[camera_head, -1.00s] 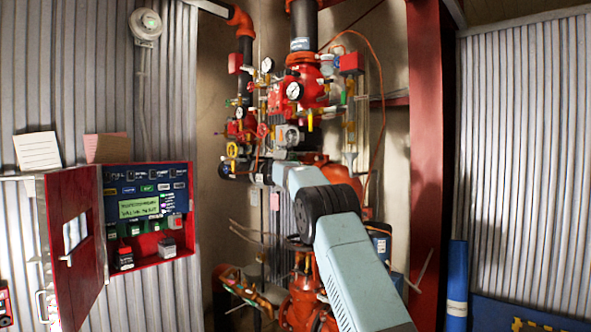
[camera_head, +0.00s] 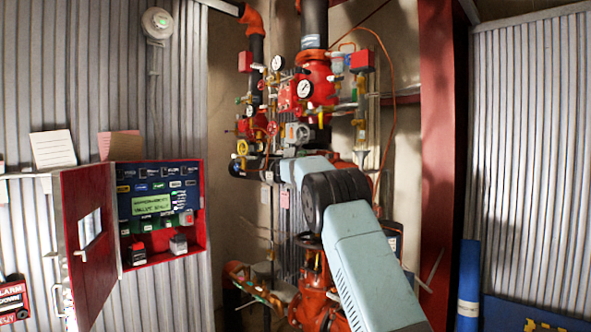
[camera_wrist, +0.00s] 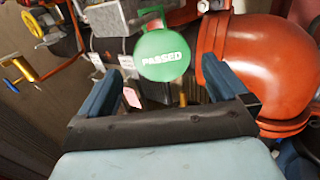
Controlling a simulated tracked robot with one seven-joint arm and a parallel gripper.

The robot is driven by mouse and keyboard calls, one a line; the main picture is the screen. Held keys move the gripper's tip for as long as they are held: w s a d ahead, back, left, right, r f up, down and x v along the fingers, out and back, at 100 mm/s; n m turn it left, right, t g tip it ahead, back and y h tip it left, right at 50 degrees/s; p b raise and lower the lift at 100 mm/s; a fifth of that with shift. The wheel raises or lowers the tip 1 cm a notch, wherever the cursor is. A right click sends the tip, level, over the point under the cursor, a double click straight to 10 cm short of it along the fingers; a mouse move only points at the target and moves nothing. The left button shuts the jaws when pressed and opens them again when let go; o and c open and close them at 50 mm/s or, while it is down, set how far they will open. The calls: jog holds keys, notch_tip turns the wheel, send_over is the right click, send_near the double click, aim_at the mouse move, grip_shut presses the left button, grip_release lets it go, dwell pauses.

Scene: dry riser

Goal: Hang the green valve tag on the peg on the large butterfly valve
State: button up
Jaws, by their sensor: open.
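The round green tag (camera_wrist: 161,55), marked "PASSED", faces me in the wrist view. My gripper (camera_wrist: 160,68) is open, with one blue finger low on each side of the tag; both fingers look clear of it. There my arm hides the gripper, and I cannot make out the green tag.
A large orange-red pipe elbow (camera_wrist: 262,65) is close to the right finger. A pink tag (camera_head: 284,200) hangs below the valves. The open red cabinet door (camera_head: 88,240) stands at the left.

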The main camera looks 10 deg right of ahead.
jog(key=v, duration=1.1)
jog(key=s+d+m+g, duration=0.2)
jog(key=s+d+m, duration=0.3)
jog(key=s, duration=0.4)
jog(key=s+d+f+m+g, duration=0.15)
jog(key=s+d+m, duration=0.35)
jog(key=s, duration=0.5)
jog(key=s+d+m+g, duration=0.35)
jog(key=s+m, duration=0.25)
jog(key=s, duration=0.3)
jog(key=s+a+f+m+g+y, duration=0.1)
jog(key=s+f+m, duration=0.4)
jog(key=s, duration=0.7)
jog(key=s+a+f+m+g+y, duration=0.1)
jog(key=s+a+f+m+y, duration=0.3)
jog(key=s, duration=0.9)
jog(key=s+a+f+m+g+y, duration=0.1)
jog(key=s+a+f+m, duration=0.3)
jog(key=s, duration=0.9)
notch_tip(320, 180, down, 4)
jog(key=shift+f+m+g+y, duration=0.2)
jog(key=shift+m+g+y, duration=0.2)
jog(key=shift+m+y, duration=0.5)
